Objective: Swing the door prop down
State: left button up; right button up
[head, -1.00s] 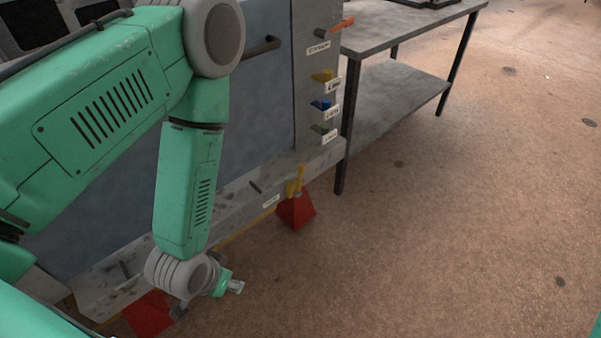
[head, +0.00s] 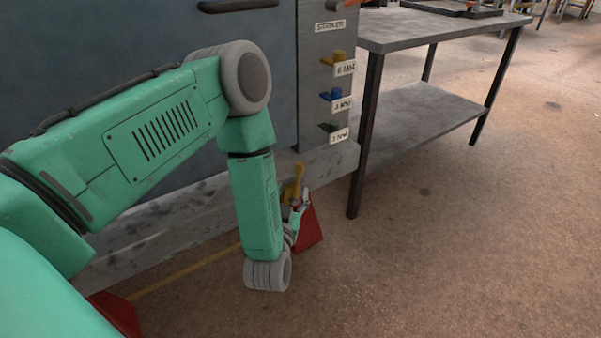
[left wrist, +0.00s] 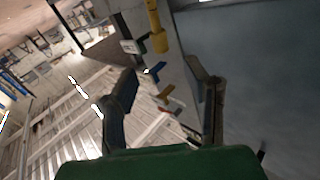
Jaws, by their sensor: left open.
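The yellow door prop (head: 297,182) stands up at the foot of the door frame, by the right red foot. My left gripper (head: 301,206) is low, just in front of the prop and partly over it in the head view. In the left wrist view the left gripper (left wrist: 165,72) is open, with nothing between its fingers. A yellow rod, apparently the prop (left wrist: 156,30), is at the top of that view, beyond the fingertips. I cannot tell whether a finger touches it. My right gripper is not in view.
A grey door (head: 150,50) with a dark handle (head: 238,5) is behind my arm. The post carries labelled yellow (head: 333,62) and blue (head: 330,95) pegs. A red foot (head: 312,225) is close to the gripper. A metal table (head: 430,28) stands right; floor ahead is clear.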

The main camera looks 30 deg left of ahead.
aim_at(299, 171)
pick_arm(q)
jog(key=b+x, duration=0.3)
jog(key=x, duration=0.7)
jog(key=shift+a, duration=0.1)
jog(key=shift+w, duration=0.1)
grip_shut()
